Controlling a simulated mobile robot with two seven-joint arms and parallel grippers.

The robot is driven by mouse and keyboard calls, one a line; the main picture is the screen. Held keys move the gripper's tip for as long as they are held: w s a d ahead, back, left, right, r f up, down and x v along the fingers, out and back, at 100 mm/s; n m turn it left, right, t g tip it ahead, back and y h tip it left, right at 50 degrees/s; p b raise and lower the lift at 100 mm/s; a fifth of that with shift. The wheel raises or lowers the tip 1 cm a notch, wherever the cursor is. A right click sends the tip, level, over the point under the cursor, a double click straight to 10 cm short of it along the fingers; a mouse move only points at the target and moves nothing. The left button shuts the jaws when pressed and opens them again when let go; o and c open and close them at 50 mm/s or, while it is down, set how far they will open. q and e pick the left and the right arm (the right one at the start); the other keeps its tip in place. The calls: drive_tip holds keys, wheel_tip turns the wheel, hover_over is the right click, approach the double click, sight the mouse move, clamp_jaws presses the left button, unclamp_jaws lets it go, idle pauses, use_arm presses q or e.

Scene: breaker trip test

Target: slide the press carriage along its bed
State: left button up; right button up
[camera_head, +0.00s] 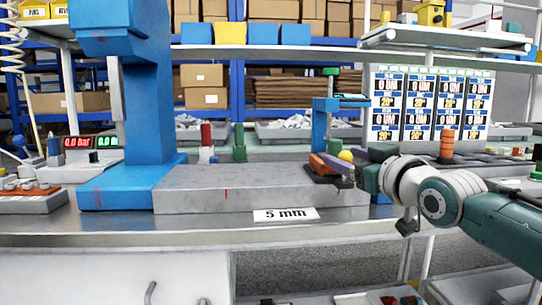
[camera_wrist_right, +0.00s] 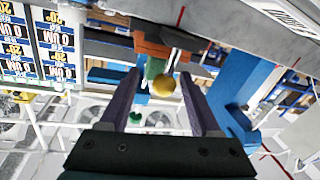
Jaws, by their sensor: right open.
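The press bed (camera_head: 250,188) is a long grey block on the bench, with a red mark on its front. The carriage, a dark plate with an orange block (camera_head: 318,166), sits near the bed's right end. A yellow ball knob (camera_head: 345,155) sticks out from it. My right gripper (camera_head: 335,161) is at the carriage, coming in from the right. In the right wrist view its open fingers stand either side of the yellow knob (camera_wrist_right: 165,85), with gaps; the orange block (camera_wrist_right: 168,46) lies beyond. My left gripper is out of view.
A blue press frame (camera_head: 143,120) rises at the bed's left end. A thin blue post (camera_head: 320,125) stands behind the carriage. A "5 mm" label (camera_head: 286,214) is at the bed's front. An orange stack (camera_head: 446,144) stands behind my right arm.

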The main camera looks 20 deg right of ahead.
drive_tip(key=shift+s+a+p, duration=0.1)
drive_tip(key=shift+s+p, duration=0.25)
drive_tip(key=shift+s, duration=0.15)
drive_tip(key=s+p, duration=0.2)
drive_tip(key=s, duration=0.7)
drive_tip(key=shift+a+p, duration=0.15)
drive_tip(key=shift+p, duration=0.15)
